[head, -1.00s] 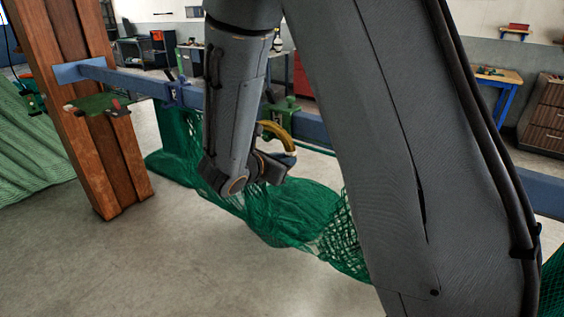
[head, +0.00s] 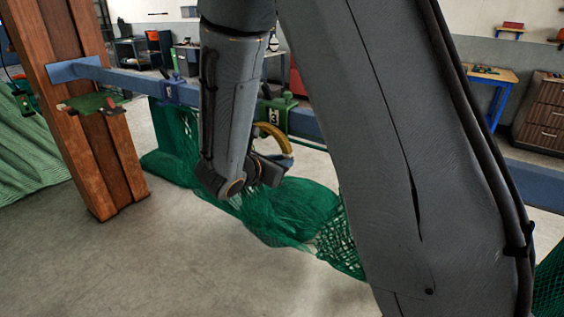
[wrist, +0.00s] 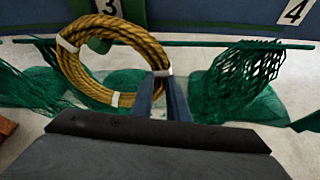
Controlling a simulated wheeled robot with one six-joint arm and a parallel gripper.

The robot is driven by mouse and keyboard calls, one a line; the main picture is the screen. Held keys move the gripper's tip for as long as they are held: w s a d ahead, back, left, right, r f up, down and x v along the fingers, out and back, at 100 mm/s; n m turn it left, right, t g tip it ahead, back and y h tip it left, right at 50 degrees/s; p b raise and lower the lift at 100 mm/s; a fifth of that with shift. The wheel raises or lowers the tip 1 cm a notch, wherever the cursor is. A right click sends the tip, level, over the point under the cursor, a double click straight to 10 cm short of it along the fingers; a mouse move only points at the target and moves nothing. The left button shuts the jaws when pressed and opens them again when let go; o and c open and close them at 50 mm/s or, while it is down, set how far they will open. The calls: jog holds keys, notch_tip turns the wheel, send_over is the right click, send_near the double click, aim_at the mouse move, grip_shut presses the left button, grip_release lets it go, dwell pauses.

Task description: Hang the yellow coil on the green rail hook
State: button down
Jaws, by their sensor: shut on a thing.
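The yellow coil (wrist: 88,60) is a ring of rope bound with white bands. My gripper (wrist: 162,92) is shut on its right side, by a white band, in the wrist view. The coil hangs to the left of the fingers, roughly facing the camera. In the head view the coil (head: 278,138) shows as a yellow arc at my gripper, just below the green rail hook (head: 277,108) marked 3. In the wrist view the coil's top overlaps the green hook (wrist: 134,10); whether they touch I cannot tell. My arm hides part of this area.
The blue rail (head: 131,82) runs across from a wooden post (head: 88,120). A blue clamp (head: 181,92) sits on it left of the green hook. Green netting (head: 285,210) lies below. A plate marked 4 (wrist: 292,12) is at the right.

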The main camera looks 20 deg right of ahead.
jog(key=c, duration=1.6)
grip_release()
jog(key=shift+c, duration=0.2)
jog(key=b+v, duration=0.2)
jog(key=v, duration=0.6)
jog(key=s+d+f+m+g+y, duration=0.1)
jog(key=s+d+f+m+g, duration=0.25)
jog(key=s+m, duration=0.2)
jog(key=s+d+f+m+g+y, duration=0.2)
jog(key=s+d+f+m+g, duration=0.15)
jog(key=s, duration=0.25)
jog(key=s+a+f+m+y, duration=0.3)
jog(key=a+m+y, duration=0.2)
jog(key=m, duration=1)
jog(key=shift+a+y, duration=0.4)
jog(key=shift+y, duration=0.8)
